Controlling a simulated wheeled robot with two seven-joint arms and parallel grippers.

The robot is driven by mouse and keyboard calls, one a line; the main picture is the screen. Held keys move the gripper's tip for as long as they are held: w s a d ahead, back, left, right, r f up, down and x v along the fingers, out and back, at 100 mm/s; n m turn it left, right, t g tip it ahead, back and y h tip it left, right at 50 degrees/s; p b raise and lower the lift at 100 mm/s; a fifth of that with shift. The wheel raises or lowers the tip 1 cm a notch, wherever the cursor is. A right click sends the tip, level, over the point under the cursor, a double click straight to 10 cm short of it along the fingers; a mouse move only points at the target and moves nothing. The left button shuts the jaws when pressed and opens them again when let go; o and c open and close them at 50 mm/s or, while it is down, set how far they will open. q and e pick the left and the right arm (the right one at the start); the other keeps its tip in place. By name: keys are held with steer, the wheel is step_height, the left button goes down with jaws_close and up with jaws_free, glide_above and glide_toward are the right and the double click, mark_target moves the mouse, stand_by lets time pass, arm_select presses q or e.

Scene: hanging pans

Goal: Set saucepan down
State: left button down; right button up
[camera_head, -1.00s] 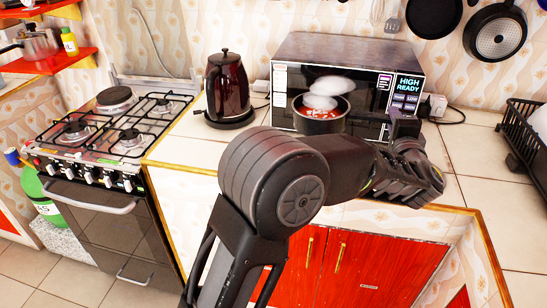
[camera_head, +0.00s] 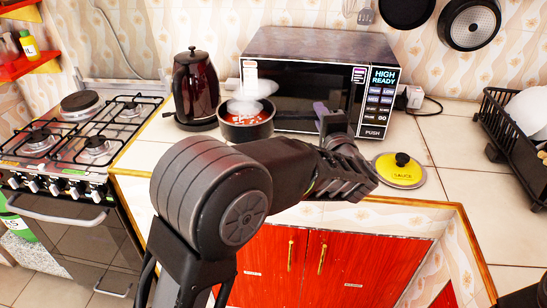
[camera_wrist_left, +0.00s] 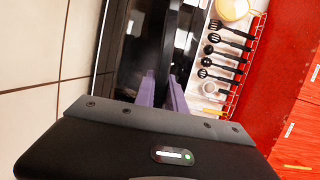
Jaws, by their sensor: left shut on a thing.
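The dark saucepan (camera_head: 236,132) holds red food, with white steam above it. It appears upright in front of the microwave's left side, right of the kettle. I cannot tell whether its base touches the counter. My left gripper (camera_head: 321,112) is to the right of the saucepan, at its handle side, and is shut on it. The handle is hard to make out against the dark microwave. In the left wrist view, the purple fingers (camera_wrist_left: 163,88) show against a dark, glossy background. My right gripper is not in view.
The microwave (camera_head: 300,45) stands behind the saucepan. The kettle (camera_head: 195,85) is close on the left, with the gas stove (camera_head: 75,145) beyond. A yellow lid (camera_head: 400,176) lies right of my arm. A black dish rack (camera_head: 505,125) stands far right. Tiled counter (camera_head: 450,150) is clear between them.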

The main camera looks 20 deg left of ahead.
arm_select(q)
step_height(320, 180, down, 6)
steer(key=b, duration=0.1)
steer(key=shift+f, duration=0.1)
stand_by(0.3)
steer(key=shift+f+b, duration=0.35)
steer(key=shift+f, duration=1.5)
steer(key=c, duration=1.4)
jaws_free()
steer(key=shift+f, duration=0.1)
steer(key=v, duration=1.2)
